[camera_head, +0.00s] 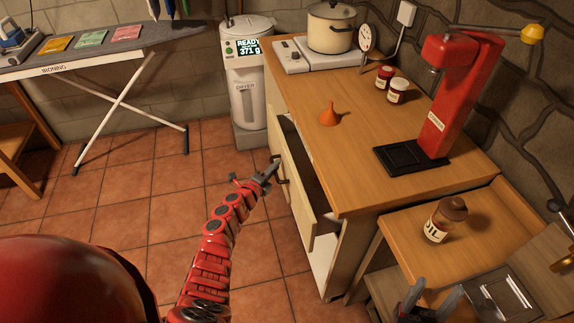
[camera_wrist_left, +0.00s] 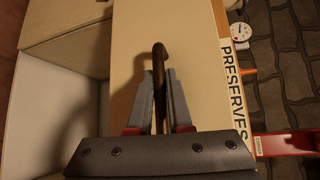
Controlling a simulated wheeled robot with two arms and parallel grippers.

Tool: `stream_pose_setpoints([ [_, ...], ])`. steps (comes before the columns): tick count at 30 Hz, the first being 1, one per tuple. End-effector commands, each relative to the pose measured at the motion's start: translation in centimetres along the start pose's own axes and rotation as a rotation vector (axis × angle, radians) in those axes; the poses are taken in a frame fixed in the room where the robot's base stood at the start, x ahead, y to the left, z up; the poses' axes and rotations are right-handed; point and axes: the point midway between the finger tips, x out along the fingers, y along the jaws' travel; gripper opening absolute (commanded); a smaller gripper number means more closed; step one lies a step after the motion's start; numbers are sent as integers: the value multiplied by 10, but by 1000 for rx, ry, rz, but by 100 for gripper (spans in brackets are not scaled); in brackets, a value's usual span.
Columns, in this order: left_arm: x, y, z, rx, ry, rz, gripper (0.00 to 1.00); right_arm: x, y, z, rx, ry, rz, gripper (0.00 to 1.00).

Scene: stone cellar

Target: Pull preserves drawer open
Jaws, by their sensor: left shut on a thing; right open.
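The preserves drawer (camera_head: 297,188) is in the front of the wooden cabinet and stands partly open, with a dark gap behind its front. In the left wrist view its pale front (camera_wrist_left: 205,70) carries a white label reading PRESERVES (camera_wrist_left: 232,80). My left gripper (camera_head: 270,170) is at the drawer front. In the left wrist view its two grey fingers (camera_wrist_left: 160,95) are shut around the dark bar handle (camera_wrist_left: 159,60). The drawer's contents cannot be made out. My right gripper (camera_head: 430,298) is open and empty at the lower right, by the low side table.
The cabinet top (camera_head: 350,145) holds an orange funnel (camera_head: 329,115), two jars (camera_head: 391,84), a pot (camera_head: 331,27) and a red press (camera_head: 452,95). An oil jar (camera_head: 444,220) stands on the side table. The tiled floor (camera_head: 120,215) left of the drawer is clear.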

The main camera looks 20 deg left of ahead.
Motion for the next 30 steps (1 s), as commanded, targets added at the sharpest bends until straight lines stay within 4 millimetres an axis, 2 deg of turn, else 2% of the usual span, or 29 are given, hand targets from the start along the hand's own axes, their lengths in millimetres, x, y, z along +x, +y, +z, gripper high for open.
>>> stream_pose_setpoints([
  [6,-42,17,42,2,-1,5,0,-6,0,1,0,0,0,59],
  [15,-91,32,91,0,-4,5,0,-22,-1,4,0,0,0,59],
  [21,-111,37,110,-1,-2,4,0,-29,-1,5,0,0,0,59],
  [30,-122,38,121,-3,0,3,0,-33,-2,6,0,0,0,59],
])
